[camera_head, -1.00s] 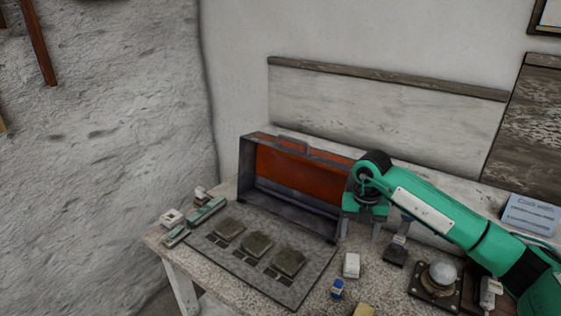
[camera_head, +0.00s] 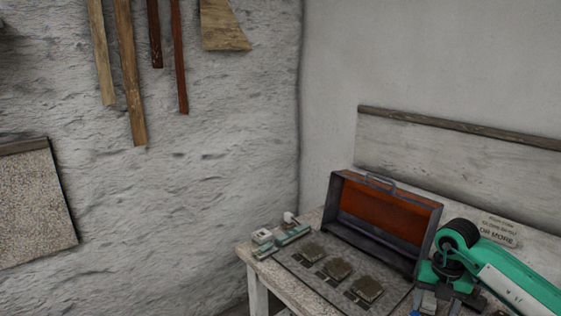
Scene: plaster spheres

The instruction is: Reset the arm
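My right arm, green and white, comes in from the right edge in the head view. Its gripper (camera_head: 447,298) points down at the right end of the table, in front of the open case's right side. The fingers are cut by the lower edge of the picture, so I cannot tell what is between them. My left arm and gripper are not in view.
A table (camera_head: 257,271) stands in the corner. On it are an open case (camera_head: 386,215) with an orange inside, a dark mat with three grey-brown slabs (camera_head: 338,269), and small green and white items (camera_head: 291,235) at the left. Wooden strips (camera_head: 129,70) hang on the rough wall.

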